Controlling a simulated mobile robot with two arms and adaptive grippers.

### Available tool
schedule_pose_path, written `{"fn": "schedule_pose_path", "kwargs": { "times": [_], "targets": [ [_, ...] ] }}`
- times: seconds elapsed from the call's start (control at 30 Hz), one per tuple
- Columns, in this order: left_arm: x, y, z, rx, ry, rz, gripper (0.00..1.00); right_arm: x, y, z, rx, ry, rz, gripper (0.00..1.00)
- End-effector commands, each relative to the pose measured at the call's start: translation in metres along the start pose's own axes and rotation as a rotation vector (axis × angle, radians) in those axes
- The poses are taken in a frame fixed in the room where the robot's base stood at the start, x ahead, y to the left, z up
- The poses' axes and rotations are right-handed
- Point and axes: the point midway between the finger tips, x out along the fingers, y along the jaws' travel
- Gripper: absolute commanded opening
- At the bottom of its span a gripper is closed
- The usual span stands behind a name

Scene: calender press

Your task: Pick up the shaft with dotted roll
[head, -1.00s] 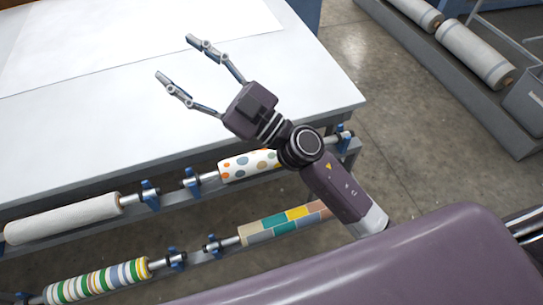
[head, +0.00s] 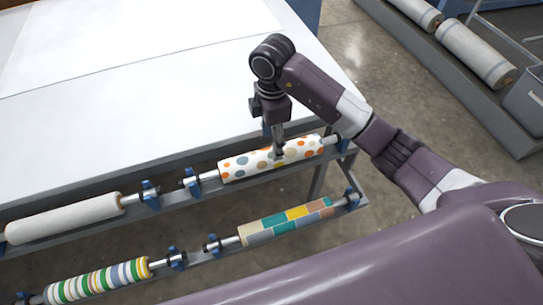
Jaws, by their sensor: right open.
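The dotted roll (head: 243,166), white with orange, blue and tan dots, lies on its shaft in the upper rack, right of centre in the head view. The shaft's left end (head: 208,177) shows by a blue holder, and its right end shows near the rack's right side. My right gripper (head: 279,153) points down at the middle of the dotted roll, its fingers seen edge-on. It is open, and I cannot tell whether the fingers touch the roll or straddle it. The gripper hides a small part of the roll. My left gripper is out of view.
A plain white roll (head: 65,219) lies left on the same rack. Below are a striped roll (head: 98,281) and a patchwork roll (head: 287,222). The white table (head: 120,120) is behind the rack. Blue holders (head: 150,194) stick up beside the shafts.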

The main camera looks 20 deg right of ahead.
Motion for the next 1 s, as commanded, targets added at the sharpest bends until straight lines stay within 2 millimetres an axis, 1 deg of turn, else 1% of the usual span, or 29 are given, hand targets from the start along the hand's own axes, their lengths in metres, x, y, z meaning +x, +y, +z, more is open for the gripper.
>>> {"fn": "schedule_pose_path", "kwargs": {
  "times": [0.23, 0.4, 0.53, 0.67, 0.83, 1.0],
  "targets": [
    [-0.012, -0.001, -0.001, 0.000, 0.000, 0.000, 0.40, 0.025, -0.002, 0.001, 0.004, -0.005, -0.005, 0.54],
    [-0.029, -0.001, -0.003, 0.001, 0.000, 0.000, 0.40, 0.049, -0.003, -0.001, 0.002, -0.003, -0.008, 0.54],
    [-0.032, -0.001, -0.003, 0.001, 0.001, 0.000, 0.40, 0.068, -0.001, -0.002, 0.002, -0.002, -0.005, 0.54],
    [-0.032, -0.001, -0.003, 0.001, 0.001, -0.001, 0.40, 0.074, -0.001, -0.002, 0.000, -0.002, -0.001, 0.54],
    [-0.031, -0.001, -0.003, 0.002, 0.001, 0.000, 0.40, 0.074, -0.001, -0.002, 0.000, -0.002, -0.001, 0.54],
    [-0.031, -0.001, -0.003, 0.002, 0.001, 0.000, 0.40, 0.074, -0.001, -0.002, 0.000, -0.001, -0.001, 0.35]
  ]
}}
